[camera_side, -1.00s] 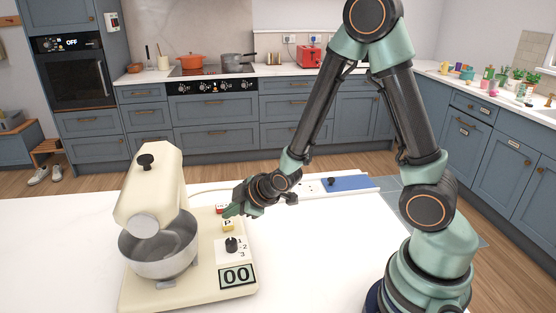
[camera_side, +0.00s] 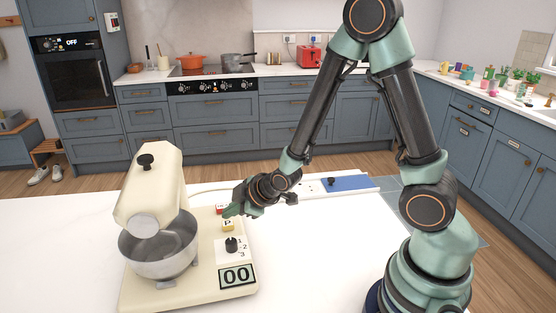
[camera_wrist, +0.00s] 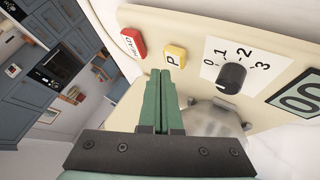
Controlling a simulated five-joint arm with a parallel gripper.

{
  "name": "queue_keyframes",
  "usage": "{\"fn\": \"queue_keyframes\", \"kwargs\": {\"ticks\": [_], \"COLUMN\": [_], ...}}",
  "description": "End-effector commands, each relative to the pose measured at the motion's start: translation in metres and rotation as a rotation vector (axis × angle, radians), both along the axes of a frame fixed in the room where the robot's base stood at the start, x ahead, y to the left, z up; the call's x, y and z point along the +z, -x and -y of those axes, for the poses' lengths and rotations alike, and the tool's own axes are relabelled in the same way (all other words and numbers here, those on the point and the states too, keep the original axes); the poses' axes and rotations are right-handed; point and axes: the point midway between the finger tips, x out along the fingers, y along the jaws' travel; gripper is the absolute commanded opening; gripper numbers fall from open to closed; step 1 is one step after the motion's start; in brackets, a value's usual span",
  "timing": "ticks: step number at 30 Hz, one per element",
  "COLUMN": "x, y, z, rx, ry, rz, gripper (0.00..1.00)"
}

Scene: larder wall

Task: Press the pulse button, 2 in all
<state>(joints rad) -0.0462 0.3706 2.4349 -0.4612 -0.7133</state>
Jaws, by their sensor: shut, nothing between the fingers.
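The pulse button is a yellow block marked P (camera_side: 228,225) on the cream base of the stand mixer (camera_side: 140,288). It also shows in the wrist view (camera_wrist: 175,56), just beyond my fingertips. My gripper (camera_side: 229,211) is shut and empty, with its tips close to the yellow button. In the wrist view my green fingers (camera_wrist: 160,76) lie together and point at the panel beside the button. I cannot tell whether they touch it. The display (camera_side: 237,276) reads 00.
A red button (camera_wrist: 133,42) sits beside the yellow one. A black speed knob (camera_wrist: 231,78) with marks 0 to 3 is on the other side. The steel bowl (camera_side: 160,250) stands left of the panel. The white table is clear in front.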

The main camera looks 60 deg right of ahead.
Motion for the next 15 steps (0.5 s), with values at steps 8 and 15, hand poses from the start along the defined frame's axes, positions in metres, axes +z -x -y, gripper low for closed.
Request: {"fn": "queue_keyframes", "kwargs": {"ticks": [8, 15], "x": [-0.0011, -0.0082], "y": [0.0000, -0.0002], "z": [0.0003, 0.0023], "rx": [0.000, -0.002], "ry": [0.000, 0.002], "rz": [-0.001, -0.001], "gripper": [0.00, 0.00]}}
